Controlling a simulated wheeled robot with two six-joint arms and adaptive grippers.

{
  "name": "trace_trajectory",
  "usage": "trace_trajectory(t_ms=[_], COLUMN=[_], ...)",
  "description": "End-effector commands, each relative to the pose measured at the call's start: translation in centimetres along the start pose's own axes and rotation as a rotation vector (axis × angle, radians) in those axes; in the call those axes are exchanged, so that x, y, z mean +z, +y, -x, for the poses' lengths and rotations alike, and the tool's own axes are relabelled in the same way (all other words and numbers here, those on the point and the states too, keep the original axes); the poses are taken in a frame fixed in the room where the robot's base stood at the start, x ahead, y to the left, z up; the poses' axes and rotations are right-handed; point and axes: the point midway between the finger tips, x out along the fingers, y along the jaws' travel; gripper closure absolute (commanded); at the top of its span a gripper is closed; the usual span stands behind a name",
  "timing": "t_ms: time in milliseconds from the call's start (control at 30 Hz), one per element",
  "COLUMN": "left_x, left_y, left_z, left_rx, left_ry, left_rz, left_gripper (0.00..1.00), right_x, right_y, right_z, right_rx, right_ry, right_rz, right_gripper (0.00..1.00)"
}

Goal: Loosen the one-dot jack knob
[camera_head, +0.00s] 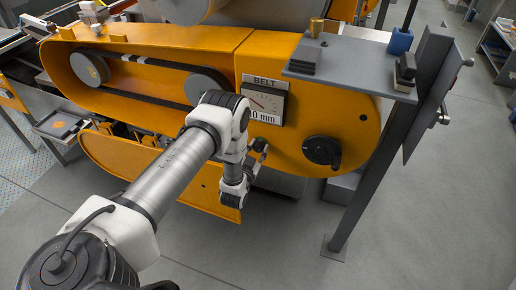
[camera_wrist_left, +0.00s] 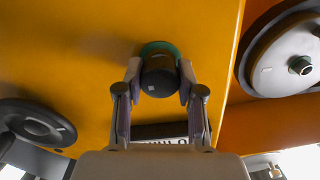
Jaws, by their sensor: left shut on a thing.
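My left gripper (camera_head: 257,150) is at the front of the orange belt housing, below the gauge, in the head view. In the left wrist view my left gripper (camera_wrist_left: 159,72) is shut on a dark round knob (camera_wrist_left: 158,80) with a teal ring behind it, one finger on each side. The knob has a small pale mark; I cannot tell whether it is the one dot. In the head view the gripper and wrist mostly hide this knob. My right gripper is in neither view.
A black handwheel (camera_head: 322,150) sits right of the gripper; it also shows in the wrist view (camera_wrist_left: 36,122). A BELT gauge (camera_head: 265,99) is above. Pulleys (camera_head: 207,84) and a belt are at the left. A grey post (camera_head: 372,175) stands at the right. The floor (camera_head: 440,220) there is clear.

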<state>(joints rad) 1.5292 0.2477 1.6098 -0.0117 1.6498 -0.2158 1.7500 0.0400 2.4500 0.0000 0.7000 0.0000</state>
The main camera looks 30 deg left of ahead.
Motion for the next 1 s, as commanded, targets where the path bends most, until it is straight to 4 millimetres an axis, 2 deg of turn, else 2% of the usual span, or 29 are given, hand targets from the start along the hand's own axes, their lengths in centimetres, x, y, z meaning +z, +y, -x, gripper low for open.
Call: trace_trajectory(t_ms=[233,467,1000], left_x=[0.0,0.1,0.3], left_y=[0.0,0.0,0.0], left_z=[0.0,-0.1,-0.1], left_rx=[0.0,-0.001,-0.001], left_ry=[0.001,0.002,0.004], left_rz=[0.024,0.123,0.596], left_gripper=[0.97,0.97,0.97], right_x=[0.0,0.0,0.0], right_y=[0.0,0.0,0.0], right_z=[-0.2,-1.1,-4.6], right_rx=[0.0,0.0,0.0], right_ry=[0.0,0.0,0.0], right_rz=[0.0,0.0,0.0], right_gripper=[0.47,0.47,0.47])
